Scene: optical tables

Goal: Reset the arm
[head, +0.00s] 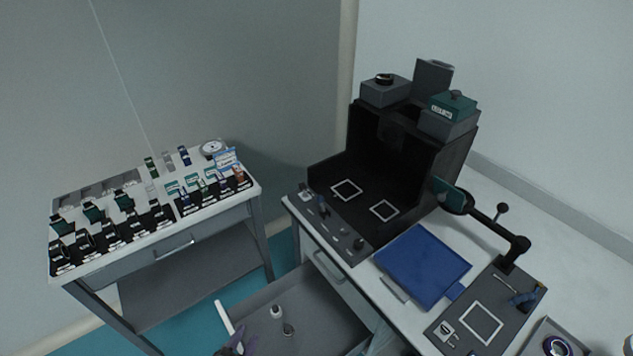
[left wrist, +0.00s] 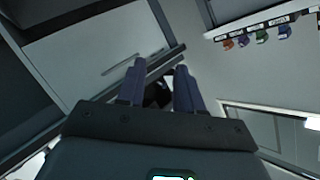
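My left gripper (head: 236,343) shows at the bottom edge of the head view, over the left front corner of an open grey drawer, with only its purplish fingertips in sight. In the left wrist view both bluish fingers of my left gripper (left wrist: 158,82) stand apart. A dark shape lies between or behind them, and I cannot tell what it is. I see nothing clearly held. A drawer front with a bar handle (left wrist: 133,62) lies beyond the fingers. My right gripper is in neither view.
The open drawer (head: 318,312) holds small items. The workbench carries a black booth (head: 405,150), a blue pad (head: 422,265) and a black jointed arm (head: 488,222). A side table (head: 165,262) with labelled racks of small parts stands left. Open floor lies between.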

